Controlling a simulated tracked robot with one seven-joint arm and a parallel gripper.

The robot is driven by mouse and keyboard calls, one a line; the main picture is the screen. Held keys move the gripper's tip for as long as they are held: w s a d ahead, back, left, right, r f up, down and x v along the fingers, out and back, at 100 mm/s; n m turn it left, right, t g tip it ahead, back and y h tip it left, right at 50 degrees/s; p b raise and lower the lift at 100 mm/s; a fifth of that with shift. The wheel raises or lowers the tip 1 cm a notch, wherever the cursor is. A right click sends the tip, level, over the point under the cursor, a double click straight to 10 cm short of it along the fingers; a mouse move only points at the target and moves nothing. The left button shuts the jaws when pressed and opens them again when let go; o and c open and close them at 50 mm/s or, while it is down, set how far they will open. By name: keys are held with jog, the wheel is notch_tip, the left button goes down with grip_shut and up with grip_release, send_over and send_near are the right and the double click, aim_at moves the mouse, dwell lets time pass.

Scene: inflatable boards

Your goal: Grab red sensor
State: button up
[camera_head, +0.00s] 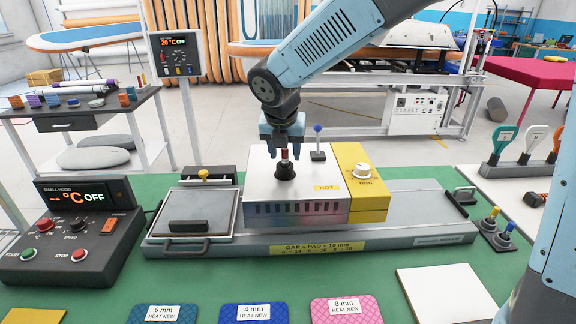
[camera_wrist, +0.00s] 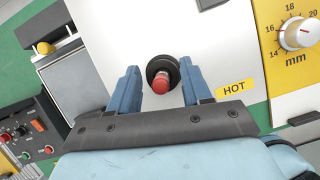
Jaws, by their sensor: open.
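The red sensor (camera_head: 284,155) is a small red-topped piece standing in a black round base on top of the white hood marked HOT. In the wrist view the red sensor (camera_wrist: 162,79) shows between my two blue fingers, with the black base around it. My gripper (camera_head: 287,151) is open and points down over the hood. Its fingers are on either side of the sensor, with a visible gap to each side in the wrist view (camera_wrist: 160,68). I cannot tell how far down the fingertips reach along it.
A blue-topped lever (camera_head: 318,140) stands on the hood just right of my gripper. A yellow panel with a white mm dial (camera_head: 362,171) is at the hood's right end. A control box (camera_head: 75,240) stands at left. Coloured pads (camera_head: 254,316) lie along the front.

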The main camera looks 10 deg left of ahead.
grip_shut()
dwell(0.4)
jog(key=shift+r, duration=0.15)
